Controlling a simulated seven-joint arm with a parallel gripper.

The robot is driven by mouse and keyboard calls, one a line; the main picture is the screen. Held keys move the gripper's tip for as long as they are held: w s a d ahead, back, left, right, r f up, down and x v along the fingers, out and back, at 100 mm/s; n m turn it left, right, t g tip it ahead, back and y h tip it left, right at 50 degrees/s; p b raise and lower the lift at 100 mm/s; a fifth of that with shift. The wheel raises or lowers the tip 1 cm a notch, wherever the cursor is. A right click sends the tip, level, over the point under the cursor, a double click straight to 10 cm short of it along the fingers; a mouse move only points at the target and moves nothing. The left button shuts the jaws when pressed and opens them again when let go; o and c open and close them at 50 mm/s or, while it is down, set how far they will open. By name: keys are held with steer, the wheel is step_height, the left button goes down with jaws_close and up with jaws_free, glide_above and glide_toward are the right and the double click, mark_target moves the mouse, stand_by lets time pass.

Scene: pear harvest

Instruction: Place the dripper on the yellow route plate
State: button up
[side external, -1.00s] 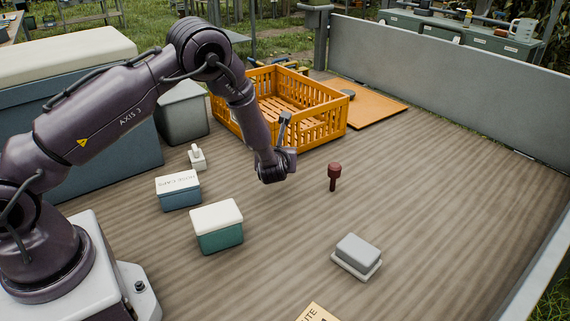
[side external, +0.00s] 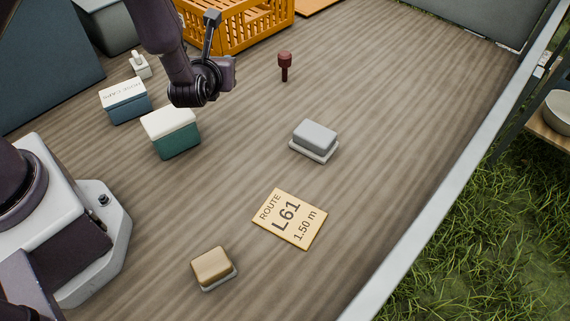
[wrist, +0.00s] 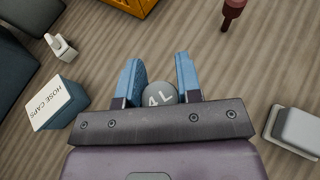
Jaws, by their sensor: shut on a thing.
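My gripper (wrist: 160,66) is shut on a round dark grey dripper marked "4 L" (wrist: 160,93), seen between its two blue fingers in the wrist view. In the side external view my gripper (side external: 228,74) is above the deck, right of the teal box; the dripper cannot be made out there. The pale yellow route plate (side external: 290,218), printed "ROUTE L61 1.50 m", lies flat and bare on the deck, nearer the camera than my gripper. The plate does not show in the wrist view.
A grey block on a white base (side external: 315,140) stands just behind the plate, and a tan block (side external: 213,268) in front-left. A dark red peg (side external: 284,65), the teal box (side external: 171,131), a hose caps box (side external: 125,101) and an orange crate (side external: 240,22) stand farther back.

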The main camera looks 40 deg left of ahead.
steer(key=s+d+f+m+t+h, duration=0.2)
steer(key=d+m+h, duration=0.25)
steer(key=d, duration=1.05)
steer(key=m+t+h, duration=0.1)
steer(key=m+h, duration=0.3)
steer(key=h, duration=0.1)
glide_above(298, 211)
step_height(298, 211, down, 2)
steer(key=shift+f, duration=3.55)
steer(key=o, duration=0.9)
steer(key=shift+f, duration=0.15)
